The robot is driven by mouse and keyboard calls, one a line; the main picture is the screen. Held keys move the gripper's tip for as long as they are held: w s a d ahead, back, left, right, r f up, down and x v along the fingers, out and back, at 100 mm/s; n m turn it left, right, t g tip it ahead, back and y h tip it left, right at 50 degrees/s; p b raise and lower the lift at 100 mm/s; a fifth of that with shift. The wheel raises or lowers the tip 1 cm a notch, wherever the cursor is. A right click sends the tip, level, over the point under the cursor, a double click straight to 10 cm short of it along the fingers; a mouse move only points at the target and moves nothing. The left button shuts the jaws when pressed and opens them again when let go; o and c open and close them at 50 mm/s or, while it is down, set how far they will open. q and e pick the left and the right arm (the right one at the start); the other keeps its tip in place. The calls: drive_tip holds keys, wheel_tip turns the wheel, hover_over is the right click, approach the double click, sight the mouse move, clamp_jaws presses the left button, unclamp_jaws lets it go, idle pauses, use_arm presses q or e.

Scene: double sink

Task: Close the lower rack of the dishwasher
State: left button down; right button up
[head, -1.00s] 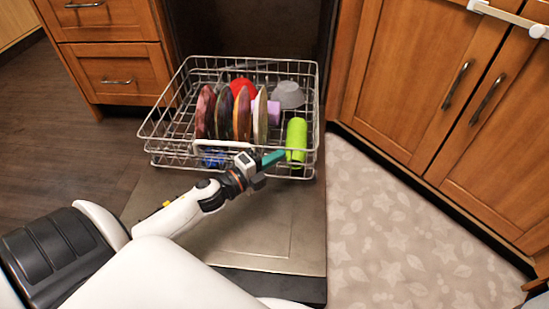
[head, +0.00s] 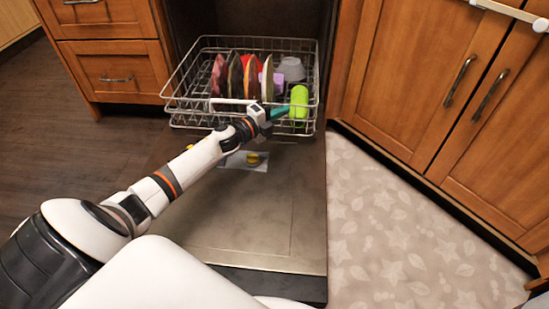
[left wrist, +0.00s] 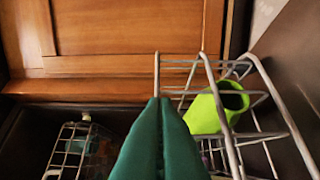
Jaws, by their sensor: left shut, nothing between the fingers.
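The lower rack (head: 190,108) of the dishwasher is a wire basket, partly inside the dark dishwasher opening and partly out over the lowered door (head: 250,220). It holds several upright plates (head: 235,75), a lime green cup (head: 299,103) and a grey bowl (head: 292,68). My left gripper (head: 278,112) is at the rack's front side, left of the green cup, its teal fingers shut and empty. In the left wrist view the teal fingers (left wrist: 160,140) are against or very near the rack's wires (left wrist: 205,75), with the green cup (left wrist: 215,105) beside them. Whether they touch is unclear. My right gripper is not in view.
Wooden cabinets with metal handles stand left (head: 115,70) and right (head: 430,90) of the dishwasher. A patterned mat (head: 410,240) covers the floor at right. A yellow item (head: 253,158) on a pale patch shows on the open door.

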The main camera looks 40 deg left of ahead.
use_arm(q)
drive_tip(key=w+a+b, duration=0.4)
drive_tip(key=w, duration=0.3)
drive_tip(key=w+a+b, duration=0.3)
drive_tip(key=w+b, duration=0.2)
drive_tip(key=w, duration=0.2)
drive_tip(key=shift+a, duration=0.35)
